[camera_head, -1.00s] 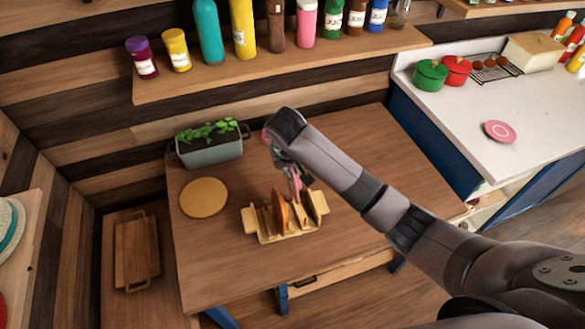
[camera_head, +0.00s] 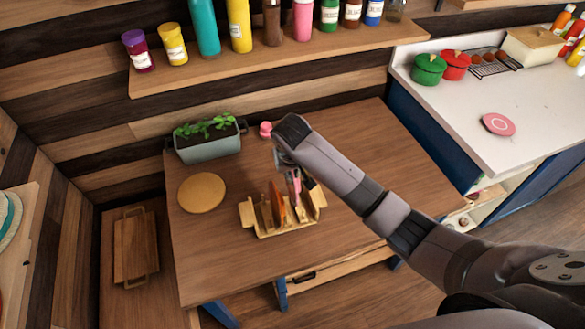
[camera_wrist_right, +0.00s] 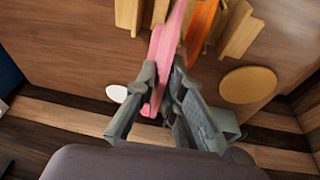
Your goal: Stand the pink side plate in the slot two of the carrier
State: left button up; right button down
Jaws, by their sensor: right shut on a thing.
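A pink plate (camera_wrist_right: 168,45), seen nearly edge-on, is held upright in my right gripper (camera_wrist_right: 163,78), whose fingers are shut on it. In the head view the pink plate (camera_head: 296,188) is at the wooden carrier (camera_head: 283,230), just right of an orange plate (camera_head: 278,204) standing in it. My right gripper (camera_head: 290,168) is above the carrier's back side, largely hidden by its own arm. I cannot tell whether the plate's lower edge touches the carrier floor. In the wrist view the carrier (camera_wrist_right: 240,28) and orange plate (camera_wrist_right: 200,28) show at the top. My left gripper is not in view.
A round tan board (camera_head: 201,192) lies left of the carrier. A planter (camera_head: 208,142) and a small pink object (camera_head: 265,130) are at the table's back. Another pink round dish (camera_head: 498,124) lies on the white counter. The table's front left is clear.

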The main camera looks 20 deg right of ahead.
aim_at(292, 190)
jog(key=shift+f+b, duration=1.65)
jog(key=shift+f, duration=3.2)
jog(key=c, duration=1.6)
grip_release()
jog(key=v, duration=1.2)
jog(key=shift+s+f, duration=0.1)
